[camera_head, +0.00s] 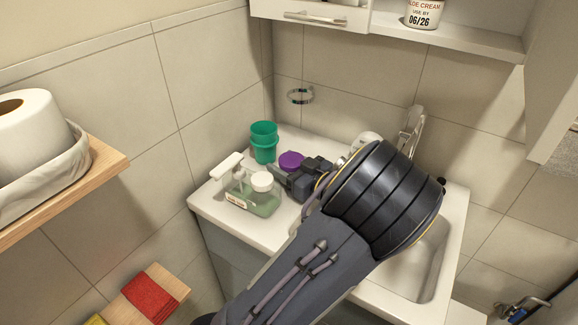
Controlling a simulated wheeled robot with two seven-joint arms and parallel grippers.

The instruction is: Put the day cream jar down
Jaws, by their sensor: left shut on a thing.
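A jar with a purple lid (291,160), which I take to be the day cream jar, is at the washstand top's back left. Its label cannot be read. My left gripper (297,172) is shut on it, with dark fingers around its near and right sides. The gripper hides most of the jar's body, so I cannot tell whether its base touches the top. My right gripper is not in view.
The sink basin (418,275) is right, partly behind my arm. A cabinet shelf (455,37) hangs above.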

